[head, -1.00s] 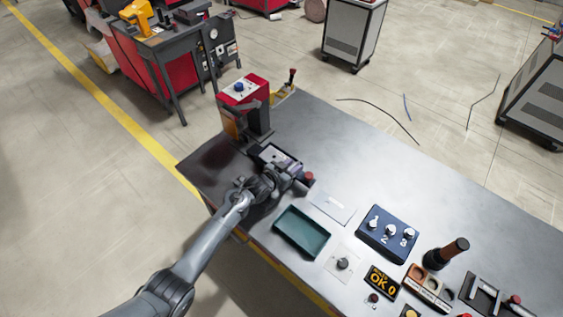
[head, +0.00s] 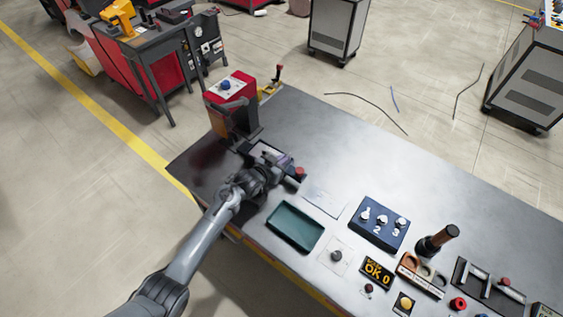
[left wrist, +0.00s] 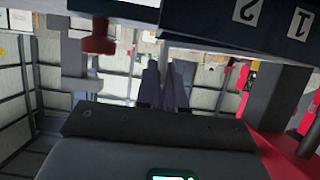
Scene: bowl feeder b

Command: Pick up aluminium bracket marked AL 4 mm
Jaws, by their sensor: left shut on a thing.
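My left gripper (head: 279,163) is at the dark fixture (head: 244,149) in front of the red machine, on the near left part of the bench. Its two grey-purple fingers also show close together in the left wrist view (left wrist: 164,86). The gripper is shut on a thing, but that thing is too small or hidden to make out. I cannot read any AL 4 mm mark, and no aluminium bracket can be told apart for certain. A dark block with labels 1 and 2 (left wrist: 270,20) is at the top of the left wrist view. My right gripper is out of view.
A red machine with a blue knob (head: 228,95) stands behind the fixture. A red knob (head: 299,172) sits at its right end.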

